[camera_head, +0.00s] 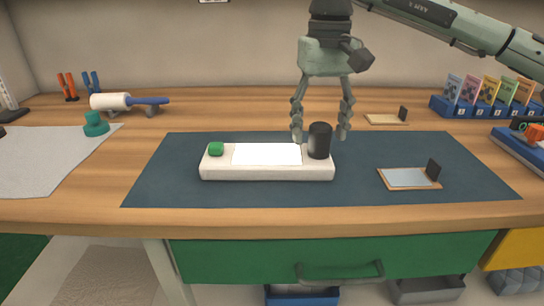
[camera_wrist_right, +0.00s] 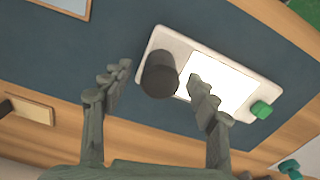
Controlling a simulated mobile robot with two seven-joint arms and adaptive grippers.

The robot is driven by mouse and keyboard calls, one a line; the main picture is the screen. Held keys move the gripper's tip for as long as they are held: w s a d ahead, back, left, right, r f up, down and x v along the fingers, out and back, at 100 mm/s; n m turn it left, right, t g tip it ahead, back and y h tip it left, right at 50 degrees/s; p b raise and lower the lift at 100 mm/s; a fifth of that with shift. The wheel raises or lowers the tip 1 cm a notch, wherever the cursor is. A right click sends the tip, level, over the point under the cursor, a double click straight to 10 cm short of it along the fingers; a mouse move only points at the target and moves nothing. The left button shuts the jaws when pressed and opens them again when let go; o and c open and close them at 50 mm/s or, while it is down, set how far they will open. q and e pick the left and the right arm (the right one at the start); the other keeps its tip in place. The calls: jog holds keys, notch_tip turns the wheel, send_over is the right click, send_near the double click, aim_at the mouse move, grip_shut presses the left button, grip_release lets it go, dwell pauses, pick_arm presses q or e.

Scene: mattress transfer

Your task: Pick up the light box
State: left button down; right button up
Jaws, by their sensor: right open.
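The light box (camera_head: 225,169) is a long white box with a bright lit panel on top, lying on the dark blue mat (camera_head: 170,185). A green knob (camera_head: 215,149) sits at its left end and a black cylinder (camera_head: 319,141) stands at its right end. My right gripper (camera_head: 320,138) is open, pointing down with its fingers on either side of the cylinder. In the right wrist view the light box (camera_wrist_right: 185,38) shows with the cylinder (camera_wrist_right: 160,75) between the open fingers (camera_wrist_right: 160,82), apparently touching neither. My left gripper is not in view.
A small framed plate with a black block (camera_head: 408,178) lies on the mat at right, and a similar one (camera_head: 387,119) is behind. A blue rack of packets (camera_head: 483,108) is at the back right. A white roller (camera_head: 112,102) lies at the back left. The mat's left part is clear.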

jog(key=shift+f, duration=1.2)
jog(key=shift+w+r, duration=0.1)
grip_shut()
